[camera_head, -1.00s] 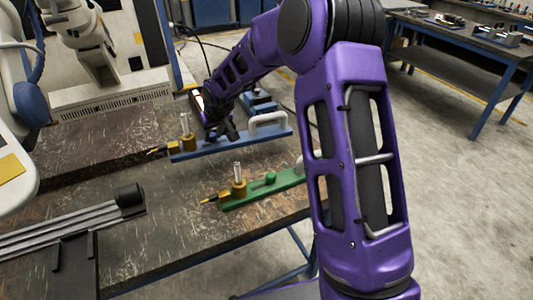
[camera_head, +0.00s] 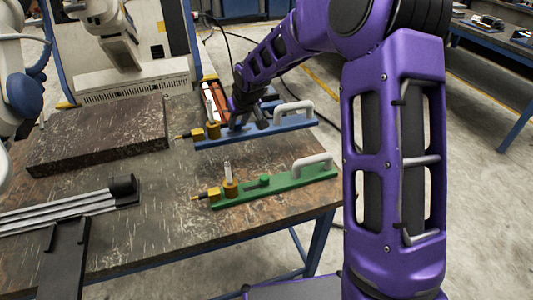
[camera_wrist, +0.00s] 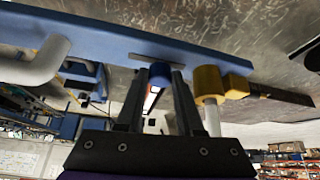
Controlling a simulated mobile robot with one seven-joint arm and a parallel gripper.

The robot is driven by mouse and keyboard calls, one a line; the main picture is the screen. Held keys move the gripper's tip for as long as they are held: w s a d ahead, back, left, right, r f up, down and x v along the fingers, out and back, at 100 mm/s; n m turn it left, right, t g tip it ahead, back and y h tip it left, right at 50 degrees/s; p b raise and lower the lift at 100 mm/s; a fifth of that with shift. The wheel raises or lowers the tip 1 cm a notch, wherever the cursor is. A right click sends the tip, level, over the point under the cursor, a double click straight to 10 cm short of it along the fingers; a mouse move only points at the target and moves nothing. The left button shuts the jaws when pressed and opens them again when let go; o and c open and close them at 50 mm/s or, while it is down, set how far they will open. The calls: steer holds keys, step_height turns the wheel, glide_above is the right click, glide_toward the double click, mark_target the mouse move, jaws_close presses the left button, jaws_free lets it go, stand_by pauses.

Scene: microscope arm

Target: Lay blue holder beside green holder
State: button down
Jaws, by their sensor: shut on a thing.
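The blue holder (camera_head: 270,131) is a long blue bar with a white handle at its right end and a brass fitting at its left end. My gripper (camera_head: 243,122) is shut on it near its middle. In the wrist view the blue holder (camera_wrist: 110,32) runs across the top, and my gripper (camera_wrist: 158,80) has its fingers on either side of a round blue knob. The green holder (camera_head: 275,187) lies on the table nearer the camera, roughly parallel to the blue one, with a gap between them. Whether the blue holder touches the table is hard to tell.
A dark raised slab (camera_head: 95,132) lies at the left of the worktable (camera_head: 160,222). Metal rails with a black end block (camera_head: 122,186) lie at the front left. A red-brown item (camera_head: 216,92) lies behind the blue holder. Bare tabletop separates the two holders.

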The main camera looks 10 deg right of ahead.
steer(key=shift+d+r, duration=0.15)
steer(key=shift+d, duration=0.1)
step_height(320, 180, down, 10)
steer(key=shift+w+r+b, duration=0.1)
steer(key=shift+b, duration=0.6)
steer(key=c, duration=0.5)
jaws_free()
steer(key=shift+f, duration=0.2)
steer(key=shift+c, duration=0.2)
steer(key=shift+r, duration=0.1)
steer(key=p+v, duration=0.2)
steer(key=v, duration=1)
